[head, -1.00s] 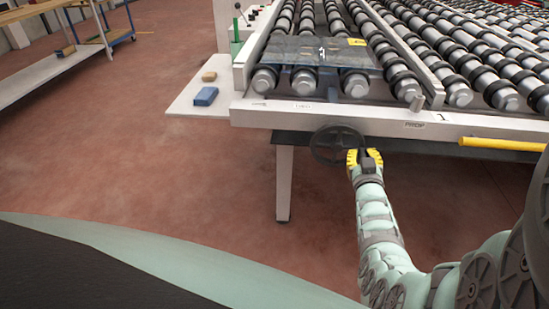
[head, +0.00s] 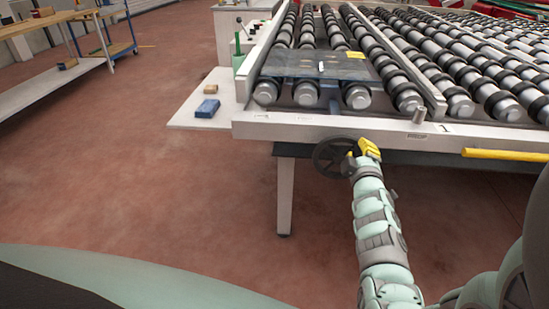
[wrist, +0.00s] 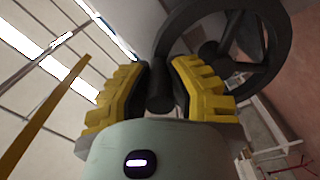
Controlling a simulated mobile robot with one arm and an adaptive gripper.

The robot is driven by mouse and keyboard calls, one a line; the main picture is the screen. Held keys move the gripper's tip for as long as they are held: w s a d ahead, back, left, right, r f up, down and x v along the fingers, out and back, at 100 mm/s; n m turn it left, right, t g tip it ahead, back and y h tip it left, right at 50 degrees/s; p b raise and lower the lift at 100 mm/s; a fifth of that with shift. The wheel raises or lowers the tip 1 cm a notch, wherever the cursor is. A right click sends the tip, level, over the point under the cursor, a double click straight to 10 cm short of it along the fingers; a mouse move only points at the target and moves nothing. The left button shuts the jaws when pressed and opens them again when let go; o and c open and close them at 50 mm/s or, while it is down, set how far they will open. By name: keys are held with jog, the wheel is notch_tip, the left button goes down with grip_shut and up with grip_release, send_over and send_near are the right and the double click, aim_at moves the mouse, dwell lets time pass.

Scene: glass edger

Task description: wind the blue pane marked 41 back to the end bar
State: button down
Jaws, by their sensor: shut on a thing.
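The blue pane (head: 290,64) is a dark, see-through sheet lying flat on the near ends of the rollers at the left. It bears a small white mark, too small to read, and a yellow tag (head: 355,55). Its near edge is close to the pale front rail (head: 300,124). A black handwheel (head: 327,168) hangs under this rail. My gripper (head: 362,150) is at the wheel's right side. In the wrist view my gripper (wrist: 160,86) is shut on the wheel's dark handle (wrist: 160,98), with a yellow finger on either side. The wheel's spokes (wrist: 236,66) show behind it.
A pale shelf at the left of the machine holds a blue block (head: 207,108) and a tan block (head: 211,89). A yellow bar (head: 505,154) runs along the front at right. A machine leg (head: 285,195) stands left of the wheel.

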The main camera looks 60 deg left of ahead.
aim_at(340, 140)
jog(key=n, duration=0.1)
jog(key=s+a+r+n+b, duration=0.1)
jog(key=n, duration=0.1)
jog(key=s+n, duration=0.1)
jog(key=shift+a+r+n, duration=0.15)
jog(key=shift+a+n, duration=0.25)
jog(key=shift+s+a+n+b, duration=0.4)
jog(key=shift+s+n, duration=0.1)
jog(key=shift+n, duration=0.6)
jog(key=shift+s+a+n+b, duration=0.35)
jog(key=shift+s+n+b, duration=0.1)
jog(key=shift+n, duration=0.65)
jog(key=c, duration=0.9)
grip_release()
jog(key=shift+o, duration=0.3)
jog(key=shift+w, duration=0.1)
